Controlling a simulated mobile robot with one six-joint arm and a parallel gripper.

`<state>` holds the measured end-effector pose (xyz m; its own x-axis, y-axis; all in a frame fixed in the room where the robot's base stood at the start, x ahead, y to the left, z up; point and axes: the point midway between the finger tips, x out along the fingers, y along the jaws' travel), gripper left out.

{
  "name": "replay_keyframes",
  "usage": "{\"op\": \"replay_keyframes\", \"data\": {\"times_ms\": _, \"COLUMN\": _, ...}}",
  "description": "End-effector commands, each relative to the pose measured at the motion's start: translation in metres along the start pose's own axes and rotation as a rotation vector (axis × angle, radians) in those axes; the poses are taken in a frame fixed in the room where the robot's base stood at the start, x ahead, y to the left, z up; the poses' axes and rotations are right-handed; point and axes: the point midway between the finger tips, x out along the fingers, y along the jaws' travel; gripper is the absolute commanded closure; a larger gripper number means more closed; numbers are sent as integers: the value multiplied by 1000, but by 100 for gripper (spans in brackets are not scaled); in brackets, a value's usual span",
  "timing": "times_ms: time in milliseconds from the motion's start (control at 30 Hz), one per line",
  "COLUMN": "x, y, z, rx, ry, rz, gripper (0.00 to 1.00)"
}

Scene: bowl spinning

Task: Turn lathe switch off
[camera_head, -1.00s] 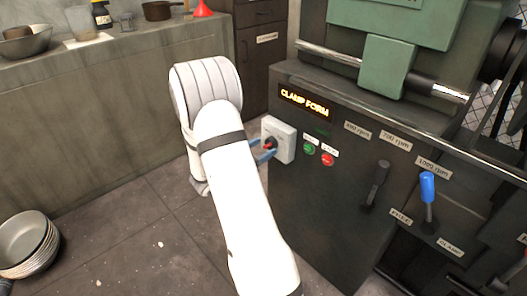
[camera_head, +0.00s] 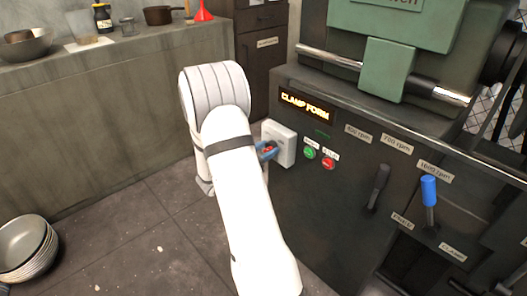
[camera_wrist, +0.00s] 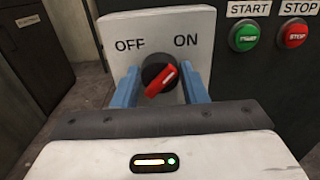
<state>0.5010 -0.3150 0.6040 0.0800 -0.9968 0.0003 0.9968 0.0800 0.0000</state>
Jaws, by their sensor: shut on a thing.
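The lathe switch is a black round knob with a red handle (camera_wrist: 161,80) on a white box, between the labels OFF and ON. In the wrist view the red handle is tilted, its upper end leaning right toward ON. The switch box (camera_head: 280,143) sits on the dark front of the lathe. My gripper (camera_wrist: 159,86) has one blue finger on each side of the knob and is shut on it. In the head view my gripper (camera_head: 267,151) reaches the box from the left, and my arm hides part of it.
A green START button (camera_wrist: 244,36) and a red STOP button (camera_wrist: 293,33) are right of the box. A black lever (camera_head: 377,187) and a blue-handled lever (camera_head: 429,197) stand farther right. Stacked bowls (camera_head: 27,248) are on the floor at the left, with open floor between.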

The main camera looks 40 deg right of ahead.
Motion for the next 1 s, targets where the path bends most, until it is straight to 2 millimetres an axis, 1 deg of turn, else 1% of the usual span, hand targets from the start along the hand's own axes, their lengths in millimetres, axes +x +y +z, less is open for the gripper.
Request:
{"op": "replay_keyframes", "data": {"times_ms": 33, "x": -13, "y": 1, "z": 0, "rx": -1, "ry": 1, "rz": 2, "gripper": 84}}
{"op": "replay_keyframes", "data": {"times_ms": 100, "x": -5, "y": -1, "z": 0, "rx": -2, "ry": 1, "rz": -3, "gripper": 85}}
{"op": "replay_keyframes", "data": {"times_ms": 200, "x": 0, "y": -1, "z": 1, "rx": -12, "ry": 0, "rz": -5, "gripper": 84}}
{"op": "replay_keyframes", "data": {"times_ms": 467, "x": 3, "y": -2, "z": 5, "rx": -114, "ry": 1, "rz": -8, "gripper": 84}}
{"op": "replay_keyframes", "data": {"times_ms": 667, "x": 4, "y": -2, "z": 7, "rx": -272, "ry": 2, "rz": -9, "gripper": 84}}
{"op": "replay_keyframes", "data": {"times_ms": 1000, "x": 4, "y": -1, "z": 6, "rx": -596, "ry": 3, "rz": -9, "gripper": 84}}
